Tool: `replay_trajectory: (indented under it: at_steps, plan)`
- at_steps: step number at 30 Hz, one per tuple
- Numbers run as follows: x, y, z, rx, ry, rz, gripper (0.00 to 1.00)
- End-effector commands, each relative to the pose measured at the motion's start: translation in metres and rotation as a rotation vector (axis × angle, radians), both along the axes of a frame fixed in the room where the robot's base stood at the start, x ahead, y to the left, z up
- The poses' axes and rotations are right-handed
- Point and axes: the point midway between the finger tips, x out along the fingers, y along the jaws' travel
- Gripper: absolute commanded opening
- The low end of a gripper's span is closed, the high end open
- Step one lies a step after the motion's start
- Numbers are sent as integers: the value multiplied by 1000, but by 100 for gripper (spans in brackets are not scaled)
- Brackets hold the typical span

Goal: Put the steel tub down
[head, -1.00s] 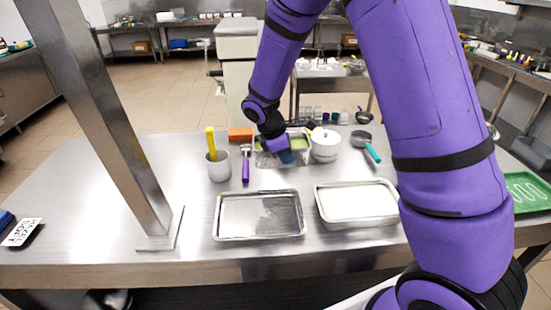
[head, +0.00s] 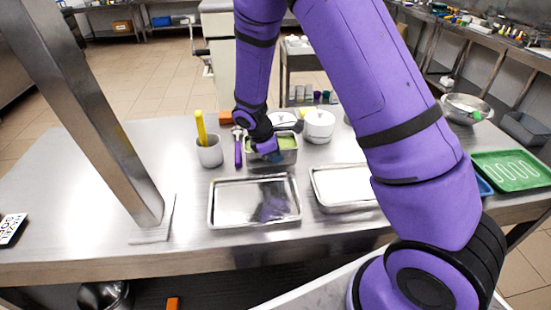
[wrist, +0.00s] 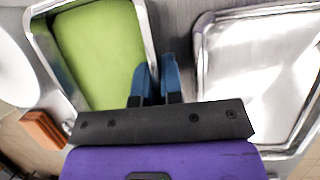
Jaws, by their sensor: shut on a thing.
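The steel tub (head: 288,158) has a bright green filling, which also shows in the wrist view (wrist: 97,55). It is over the middle of the steel table, behind the left shallow tray (head: 212,205). My gripper (wrist: 157,75) has its blue fingers on either side of the tub's near wall and is shut on it. In the head view my gripper (head: 268,156) is at the tub's near left side, partly covered by my wrist. I cannot tell whether the tub's base touches the table.
A white pot (head: 319,126) stands behind and right of the tub. A grey cup (head: 209,152) with a yellow handle and a purple-handled tool (head: 238,150) are to its left. A second tray (head: 342,186) is at right. The table's left side has bare room.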

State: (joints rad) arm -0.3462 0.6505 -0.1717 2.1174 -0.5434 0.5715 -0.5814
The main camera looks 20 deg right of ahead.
Motion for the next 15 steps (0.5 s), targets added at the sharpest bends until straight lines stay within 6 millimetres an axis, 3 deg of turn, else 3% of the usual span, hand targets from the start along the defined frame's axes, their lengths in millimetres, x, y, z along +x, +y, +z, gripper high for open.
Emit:
replay_trajectory:
  at_steps: [4, 14, 15]
  plan:
    - [0, 0, -14, 0, -1, 0, 0]
    - [0, 0, -16, 0, -1, 0, 0]
    - [0, 0, -17, 0, -1, 0, 10]
